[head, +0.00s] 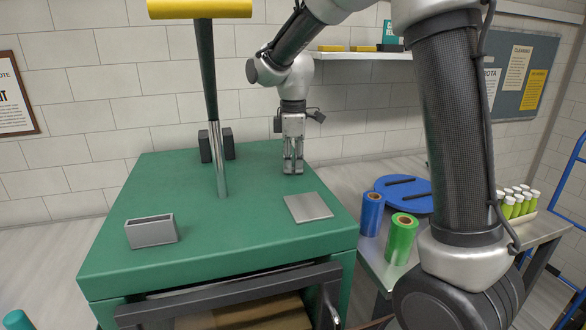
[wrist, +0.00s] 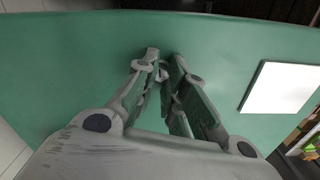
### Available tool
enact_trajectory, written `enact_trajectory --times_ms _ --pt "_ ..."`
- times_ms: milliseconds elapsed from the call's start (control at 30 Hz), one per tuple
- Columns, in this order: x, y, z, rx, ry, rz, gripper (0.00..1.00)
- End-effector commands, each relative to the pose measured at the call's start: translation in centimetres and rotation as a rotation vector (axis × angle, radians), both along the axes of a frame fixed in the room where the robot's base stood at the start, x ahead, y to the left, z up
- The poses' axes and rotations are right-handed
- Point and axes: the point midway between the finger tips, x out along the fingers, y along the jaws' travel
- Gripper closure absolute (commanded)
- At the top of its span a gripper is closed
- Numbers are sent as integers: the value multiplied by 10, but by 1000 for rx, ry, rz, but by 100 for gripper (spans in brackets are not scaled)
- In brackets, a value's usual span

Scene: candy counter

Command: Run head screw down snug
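A tall T-handled post (head: 210,80), the only screw-like part I see, stands on the green machine top (head: 245,235). It has a yellow crossbar (head: 200,9), a dark upper shaft and a bright metal lower shaft that meets the top. The crossbar is partly cut off by the picture's upper edge. My gripper (head: 292,172) points down over the green top, right of and behind the post, apart from it. In the wrist view my gripper (wrist: 164,58) has its fingertips close together with nothing seen between them. The post is not in the wrist view.
A flat grey plate (head: 308,207) lies right of the post; it also shows in the wrist view (wrist: 282,87). A grey slotted box (head: 152,232) sits front left. Two dark blocks (head: 217,146) stand behind the post. Blue (head: 371,214) and green (head: 400,240) rolls stand on the side table.

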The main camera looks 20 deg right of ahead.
Motion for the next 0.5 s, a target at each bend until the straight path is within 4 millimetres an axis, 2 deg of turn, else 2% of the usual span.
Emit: enact_trajectory --times_ms 167,400,500 --pt "0 0 0 0 0 -13 100" --pt "0 0 0 0 -1 -265 100" --pt "0 0 0 0 -1 -295 100"
